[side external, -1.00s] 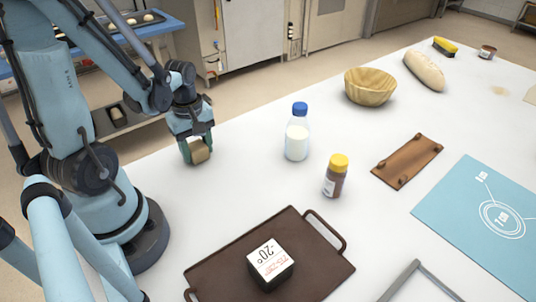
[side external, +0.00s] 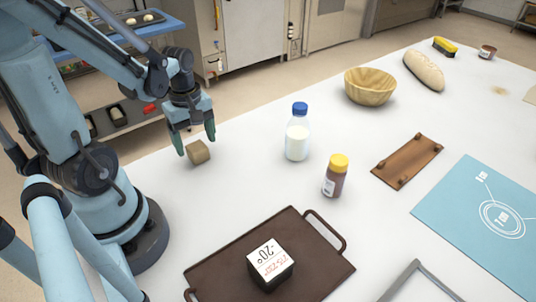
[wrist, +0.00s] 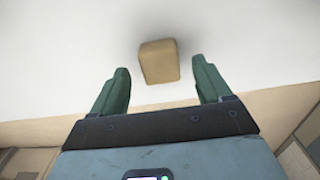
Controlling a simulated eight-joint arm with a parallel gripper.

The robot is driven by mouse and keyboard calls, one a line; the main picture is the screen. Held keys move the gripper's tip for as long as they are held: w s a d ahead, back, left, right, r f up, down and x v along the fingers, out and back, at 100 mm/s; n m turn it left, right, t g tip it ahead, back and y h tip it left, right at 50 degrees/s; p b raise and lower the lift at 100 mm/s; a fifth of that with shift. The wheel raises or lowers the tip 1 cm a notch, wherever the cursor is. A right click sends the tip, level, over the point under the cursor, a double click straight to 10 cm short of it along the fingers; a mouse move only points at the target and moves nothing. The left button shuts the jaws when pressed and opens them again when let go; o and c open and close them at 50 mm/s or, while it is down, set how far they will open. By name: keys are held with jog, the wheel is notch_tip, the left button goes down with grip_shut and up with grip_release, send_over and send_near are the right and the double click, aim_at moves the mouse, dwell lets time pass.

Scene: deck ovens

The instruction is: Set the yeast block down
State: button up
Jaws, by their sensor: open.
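The yeast block (side external: 198,152) is a small tan block resting on the white table near its far left edge. It also shows in the wrist view (wrist: 159,62), just beyond and between the fingertips. My gripper (side external: 196,146) is open, with its green fingers apart above and behind the block. In the wrist view, my gripper (wrist: 160,80) shows clear gaps on both sides of the block, and nothing is held.
A milk bottle (side external: 297,138) and a yellow-capped jar (side external: 336,176) stand to the right. A dark tray (side external: 223,254) bearing a white-topped box (side external: 270,258) is in front. A wooden bowl (side external: 370,88) is farther back. Bare table surrounds the block.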

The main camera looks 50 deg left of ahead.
aim_at(196, 146)
notch_tip(196, 146, up, 9)
jog(key=w+d+m+t, duration=0.3)
jog(key=d+m, duration=0.3)
jog(key=m, duration=0.3)
jog(key=w+d+r+m+t, duration=0.1)
jog(key=w+d+m+t, duration=0.3)
jog(key=m, duration=0.5)
jog(key=d, duration=0.2)
jog(key=shift+d+r, duration=0.25)
jog(key=shift+d, duration=0.05)
dwell(0.4)
